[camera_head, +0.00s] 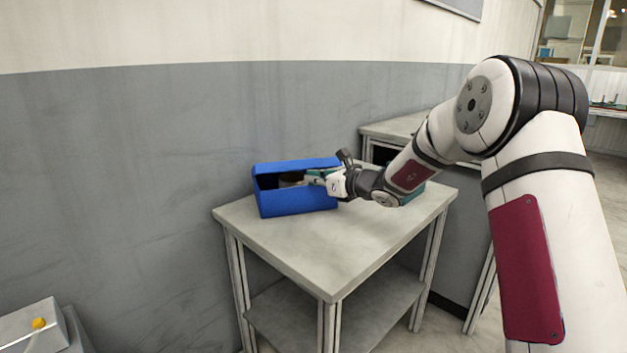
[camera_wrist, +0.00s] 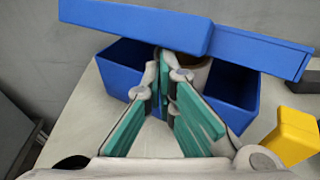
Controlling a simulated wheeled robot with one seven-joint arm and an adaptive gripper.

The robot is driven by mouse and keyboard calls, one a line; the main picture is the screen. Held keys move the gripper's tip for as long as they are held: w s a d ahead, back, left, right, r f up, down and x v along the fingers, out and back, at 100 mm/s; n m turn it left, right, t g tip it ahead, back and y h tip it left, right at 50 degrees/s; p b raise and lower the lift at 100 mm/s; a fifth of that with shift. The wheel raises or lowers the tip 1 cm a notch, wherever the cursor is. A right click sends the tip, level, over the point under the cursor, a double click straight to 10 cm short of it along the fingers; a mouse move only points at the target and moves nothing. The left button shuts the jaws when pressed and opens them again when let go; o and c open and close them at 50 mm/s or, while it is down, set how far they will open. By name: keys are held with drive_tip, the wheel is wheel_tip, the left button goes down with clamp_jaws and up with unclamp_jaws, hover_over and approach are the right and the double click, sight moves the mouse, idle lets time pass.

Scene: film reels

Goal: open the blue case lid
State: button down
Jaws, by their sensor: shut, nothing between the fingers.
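The blue case (camera_head: 297,202) stands on the small grey table, against the wall side. Its blue lid (camera_head: 297,164) is partly raised, with a dark gap between lid and box. In the wrist view the lid (camera_wrist: 135,22) spans the top, and the blue box (camera_wrist: 120,70) is open below it. My gripper (camera_head: 309,177) is at the gap, at the case's right part. In the wrist view my gripper (camera_wrist: 165,75) has its teal fingers converging under the lid edge, with nothing held. Whether the fingertips touch the lid is unclear. A brownish round thing (camera_wrist: 197,70) inside is mostly hidden.
The small table (camera_head: 320,255) has bare top in front of the case. A yellow block (camera_wrist: 293,137) lies right of the case in the wrist view. A green thing (camera_head: 415,191) is partly hidden behind my arm. Another table (camera_head: 395,127) stands behind; the wall is close behind the case.

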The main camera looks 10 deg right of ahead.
drive_tip(key=shift+w+a+r+p, duration=0.1)
drive_tip(key=shift+w+r+p, duration=0.45)
drive_tip(key=shift+r+p, duration=0.3)
drive_tip(key=shift+w+a+r+p, duration=0.1)
drive_tip(key=shift+w+r+p, duration=0.55)
drive_tip(key=shift+r, duration=0.25)
drive_tip(key=shift+w+a+r+p, duration=0.1)
drive_tip(key=shift+w+r+p, duration=0.4)
drive_tip(key=shift+r+p, duration=0.35)
drive_tip(key=shift+w, duration=0.1)
drive_tip(key=shift+w+a+r+p, duration=0.15)
drive_tip(key=shift+w+r+p, duration=0.85)
drive_tip(key=shift+w+p, duration=0.15)
drive_tip(key=shift+w+a+r+p, duration=0.1)
drive_tip(key=shift+w+r+p, duration=0.85)
drive_tip(key=shift+w+p, duration=0.15)
drive_tip(key=shift+w+a+r+p, duration=0.1)
drive_tip(key=shift+w+r+p, duration=0.25)
drive_tip(key=shift+w, duration=0.35)
drive_tip(key=shift+w+a+r+p, duration=0.1)
drive_tip(key=shift+w+r+p, duration=0.25)
drive_tip(key=shift+w, duration=0.35)
drive_tip(key=shift+w+a+r, duration=0.1)
drive_tip(key=shift+w+r, duration=0.1)
drive_tip(key=shift+w, duration=0.45)
drive_tip(key=shift+w+r, duration=0.2)
drive_tip(key=shift+w, duration=0.45)
